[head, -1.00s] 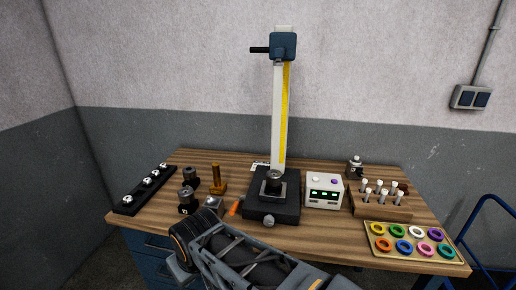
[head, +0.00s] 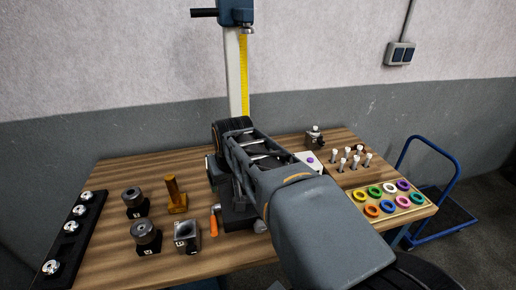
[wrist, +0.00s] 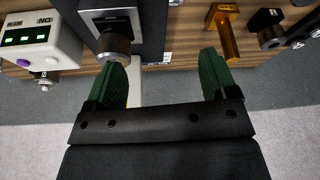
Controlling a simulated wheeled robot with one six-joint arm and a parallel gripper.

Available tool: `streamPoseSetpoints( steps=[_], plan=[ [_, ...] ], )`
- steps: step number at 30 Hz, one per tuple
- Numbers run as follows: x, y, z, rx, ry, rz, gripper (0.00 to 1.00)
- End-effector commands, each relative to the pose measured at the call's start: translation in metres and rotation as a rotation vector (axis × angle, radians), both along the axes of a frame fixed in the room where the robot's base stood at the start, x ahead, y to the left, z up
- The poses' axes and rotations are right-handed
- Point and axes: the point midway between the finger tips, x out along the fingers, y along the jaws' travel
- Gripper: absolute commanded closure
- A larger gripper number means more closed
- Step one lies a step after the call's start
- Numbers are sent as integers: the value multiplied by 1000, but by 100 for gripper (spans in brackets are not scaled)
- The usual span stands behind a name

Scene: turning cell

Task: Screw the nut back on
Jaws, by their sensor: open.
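My gripper (wrist: 163,62) is open and empty in the wrist view, its two green pads apart. A round metal piece (wrist: 114,46) on a square plate (wrist: 108,18) is just beyond the left pad and not between the pads; I cannot tell if they touch. A brass post on a foot (wrist: 227,32) is beyond the right pad; in the head view the brass post (head: 176,195) stands upright at the table's left. I cannot tell which piece is the nut. In the head view my arm hides my fingers and most of the black stand base (head: 240,218).
On the wooden table (head: 120,262) are two dark round holders (head: 134,201), a steel block (head: 187,237), an orange-handled tool (head: 214,222) and a black rack (head: 75,230). The tall column (head: 238,75) rises behind my arm. A ring tray (head: 415,205) lies right.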

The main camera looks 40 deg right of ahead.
Motion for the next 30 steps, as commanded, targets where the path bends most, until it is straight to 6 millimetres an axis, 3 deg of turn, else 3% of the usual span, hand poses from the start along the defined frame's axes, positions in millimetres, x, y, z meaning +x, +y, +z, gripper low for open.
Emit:
streamPoseSetpoints(
  steps=[1, 3, 5, 9, 14, 30],
  plan=[
    [7, -22, 7, -1, -2, -54, 16],
    [13, -48, 18, -3, -7, -109, 10],
    [15, -66, 25, -3, -10, -148, 4],
    [19, -92, 29, -4, -11, -198, 4],
    [25, -100, 13, -4, -11, -208, 4],
    [57, -114, -71, -4, -11, -204, 4]
  ],
)
